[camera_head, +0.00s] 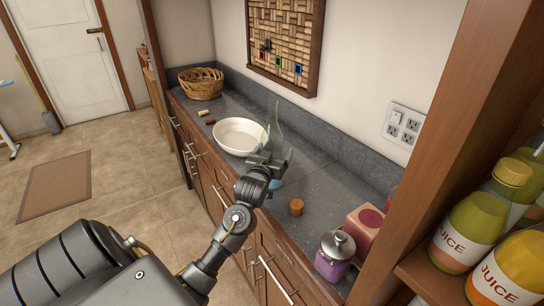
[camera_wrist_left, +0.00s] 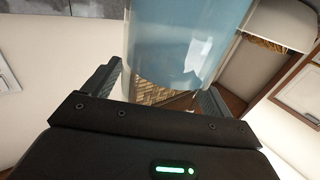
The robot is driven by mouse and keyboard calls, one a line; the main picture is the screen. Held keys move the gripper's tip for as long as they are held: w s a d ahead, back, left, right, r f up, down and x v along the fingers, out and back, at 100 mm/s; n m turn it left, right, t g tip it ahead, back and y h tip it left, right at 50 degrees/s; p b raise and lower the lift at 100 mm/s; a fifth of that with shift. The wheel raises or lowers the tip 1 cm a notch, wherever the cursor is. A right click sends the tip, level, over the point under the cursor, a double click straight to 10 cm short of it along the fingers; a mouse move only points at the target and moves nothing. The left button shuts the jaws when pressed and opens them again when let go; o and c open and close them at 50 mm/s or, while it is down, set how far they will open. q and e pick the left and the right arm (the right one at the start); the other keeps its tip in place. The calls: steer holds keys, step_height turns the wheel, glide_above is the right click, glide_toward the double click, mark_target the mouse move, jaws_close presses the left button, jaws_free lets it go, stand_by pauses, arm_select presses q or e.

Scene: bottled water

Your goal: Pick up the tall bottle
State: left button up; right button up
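The tall bottle (camera_head: 279,128) is clear and stands out above my left gripper in the head view, over the grey counter. A bluish part of it shows just below the gripper. In the left wrist view the bottle (camera_wrist_left: 185,38) is a pale blue see-through cylinder between the two fingers. My left gripper (camera_head: 272,158) is at the bottle, with a finger on each side in the left wrist view (camera_wrist_left: 160,88). I cannot tell whether both fingers press on it. The bottle's base is partly hidden by my gripper. My right gripper is not in view.
A white bowl (camera_head: 239,137) sits behind the gripper, with corks (camera_head: 203,113) and a wicker basket (camera_head: 200,83) farther back. Nearer are a brown stopper (camera_head: 296,206), a purple jar (camera_head: 335,258) and a pink box (camera_head: 364,226). Juice bottles (camera_head: 470,228) stand on a shelf at right.

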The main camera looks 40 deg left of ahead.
arm_select(q)
steer(key=c, duration=1.4)
steer(key=shift+c, duration=0.4)
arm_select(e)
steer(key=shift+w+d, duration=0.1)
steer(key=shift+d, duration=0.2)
arm_select(q)
steer(key=shift+r, duration=0.15)
